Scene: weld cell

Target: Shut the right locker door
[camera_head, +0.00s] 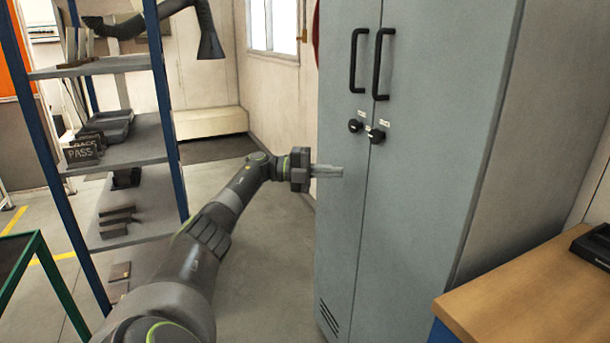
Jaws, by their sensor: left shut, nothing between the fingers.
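The grey two-door locker stands at the centre right. Its right door (425,170) has a black bar handle (380,64) and a black knob (376,136). The right door looks flush, or nearly flush, with the left door (341,210) along the seam between them; a small gap cannot be ruled out. The left door has its own bar handle (358,60) and knob (355,126). My left gripper (338,171) is shut and empty, with its fingertips in front of the left door, below the knobs. Whether they touch it I cannot tell. My right gripper is out of view.
A wooden-topped bench (530,292) stands close to the locker's right side, with a black tray (592,245) on it. A blue-post shelf rack (115,150) with dark parts stands at the left. A green-edged table (30,258) is at the far left. Open floor lies between rack and locker.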

